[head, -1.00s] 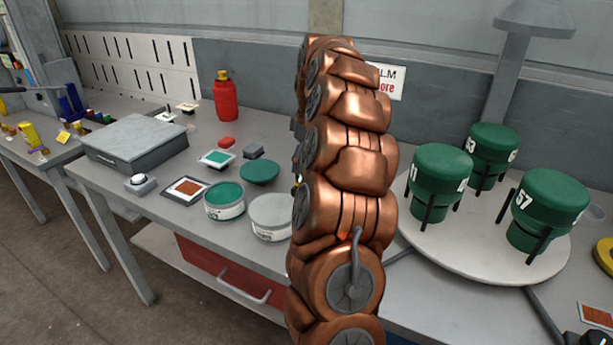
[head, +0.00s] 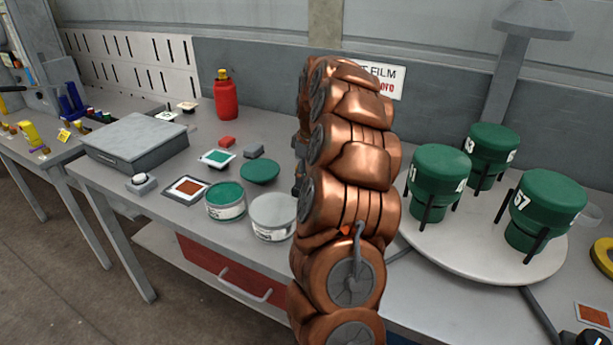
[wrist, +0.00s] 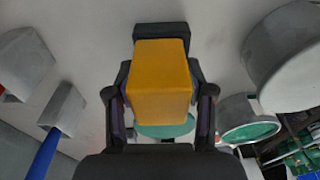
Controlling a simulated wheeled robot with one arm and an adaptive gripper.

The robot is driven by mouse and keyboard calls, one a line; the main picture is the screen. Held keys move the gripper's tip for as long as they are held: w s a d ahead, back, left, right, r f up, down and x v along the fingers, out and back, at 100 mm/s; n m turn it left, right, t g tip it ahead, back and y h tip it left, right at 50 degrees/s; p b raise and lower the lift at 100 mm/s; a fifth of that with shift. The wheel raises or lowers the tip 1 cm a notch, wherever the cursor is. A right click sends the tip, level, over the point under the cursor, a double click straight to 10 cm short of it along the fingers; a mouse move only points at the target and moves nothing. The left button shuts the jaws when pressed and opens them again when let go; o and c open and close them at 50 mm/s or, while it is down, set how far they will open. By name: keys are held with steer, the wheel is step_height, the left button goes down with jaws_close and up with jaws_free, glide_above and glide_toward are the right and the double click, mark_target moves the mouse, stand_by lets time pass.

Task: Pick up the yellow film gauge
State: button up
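The yellow film gauge (wrist: 160,82) is a yellow block in the middle of the wrist view, with a dark grey piece (wrist: 160,32) at its upper end. My gripper (wrist: 160,90) has one dark finger on each side of the block. Both fingers lie very close along its sides; whether they press on it cannot be told. In the head view my copper arm hides the gripper and the gauge.
A green disc (head: 260,171), a green-topped tin (head: 225,202) and a grey tin (head: 272,216) stand left of my arm. A red bottle (head: 226,95) stands behind. A round white plate (head: 470,259) with green canisters is at right.

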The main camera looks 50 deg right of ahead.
steer(key=c, duration=0.9)
steer(key=shift+r+b, duration=0.6)
steer(key=shift+r, duration=4.4)
